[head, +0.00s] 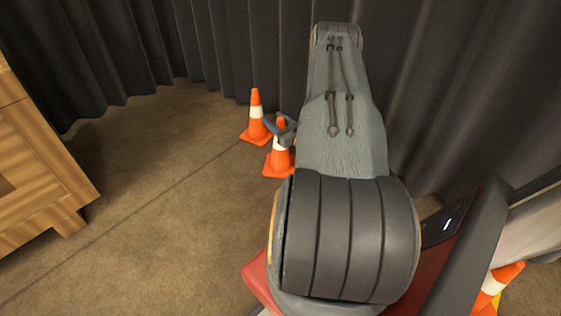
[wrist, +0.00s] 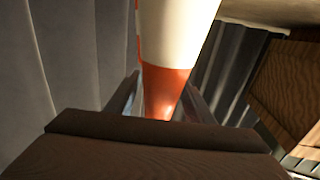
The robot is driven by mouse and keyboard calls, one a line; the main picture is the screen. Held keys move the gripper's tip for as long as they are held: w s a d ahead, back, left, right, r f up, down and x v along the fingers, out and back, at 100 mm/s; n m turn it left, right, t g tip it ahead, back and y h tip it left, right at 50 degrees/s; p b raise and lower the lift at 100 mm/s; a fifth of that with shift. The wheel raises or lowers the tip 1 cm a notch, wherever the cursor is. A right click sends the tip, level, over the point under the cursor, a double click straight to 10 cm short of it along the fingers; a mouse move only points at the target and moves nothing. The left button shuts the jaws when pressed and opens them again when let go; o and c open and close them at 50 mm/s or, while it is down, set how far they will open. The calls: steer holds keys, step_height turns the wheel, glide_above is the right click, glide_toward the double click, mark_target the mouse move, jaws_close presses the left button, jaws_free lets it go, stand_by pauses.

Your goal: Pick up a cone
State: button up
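An orange cone with a white band (head: 278,158) stands upright on the floor in the middle of the head view. My gripper (head: 283,130) is at this cone's top, with its fingers around the upper part. In the wrist view the cone's white band and orange tip (wrist: 168,85) lie between the two fingers of my gripper (wrist: 167,100). The fingers look apart, with a narrow gap beside the tip; whether the fingertips touch the cone is hidden. A second similar cone (head: 256,116) stands upright just behind and to the left.
Another cone (head: 497,288) is partly seen at the lower right. A wooden cabinet (head: 38,165) stands at the left. Dark curtains (head: 230,50) close off the back, near the cones. The brown floor (head: 165,170) between cabinet and cones is clear.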

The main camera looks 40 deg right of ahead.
jaws_close()
